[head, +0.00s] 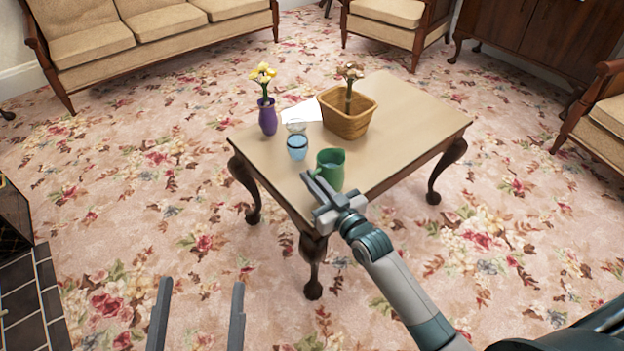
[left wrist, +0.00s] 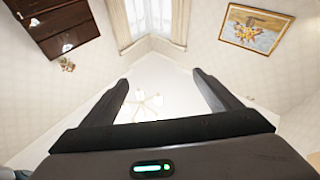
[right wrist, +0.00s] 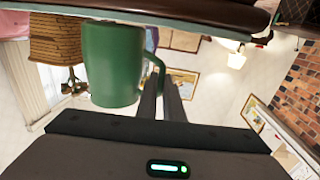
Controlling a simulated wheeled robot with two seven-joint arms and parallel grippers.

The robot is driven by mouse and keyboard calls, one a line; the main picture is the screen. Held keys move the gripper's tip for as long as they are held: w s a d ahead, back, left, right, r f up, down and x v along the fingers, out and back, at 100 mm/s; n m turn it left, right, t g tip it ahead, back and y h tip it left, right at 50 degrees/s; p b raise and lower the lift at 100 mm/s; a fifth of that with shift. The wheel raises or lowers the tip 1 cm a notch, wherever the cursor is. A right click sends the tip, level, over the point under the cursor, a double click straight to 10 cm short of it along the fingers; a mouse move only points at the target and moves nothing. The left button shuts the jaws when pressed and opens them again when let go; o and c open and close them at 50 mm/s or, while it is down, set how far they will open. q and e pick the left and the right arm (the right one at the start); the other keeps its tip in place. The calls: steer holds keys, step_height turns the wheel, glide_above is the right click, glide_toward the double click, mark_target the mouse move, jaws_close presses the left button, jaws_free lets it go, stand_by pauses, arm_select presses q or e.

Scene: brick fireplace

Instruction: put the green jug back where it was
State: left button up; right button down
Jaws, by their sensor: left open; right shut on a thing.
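The green jug (head: 331,170) is at the near edge of the wooden table (head: 400,105). My right gripper (head: 318,188) is shut on its handle, on the near side of the jug. In the right wrist view the jug (right wrist: 112,65) appears upside down, with its handle (right wrist: 157,75) between the fingers. I cannot tell whether its base touches the tabletop. My left gripper (head: 198,315) is open and empty, low in the head view and away from the table.
A blue cup (head: 297,147) stands left of the jug, with a clear glass (head: 296,127) behind it. The tabletop's right part is bare.

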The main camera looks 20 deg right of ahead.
steer(key=c, duration=2.3)
jaws_free()
steer(key=shift+f, duration=0.15)
steer(key=o, duration=0.4)
arm_select(q)
steer(key=shift+s+r, duration=0.15)
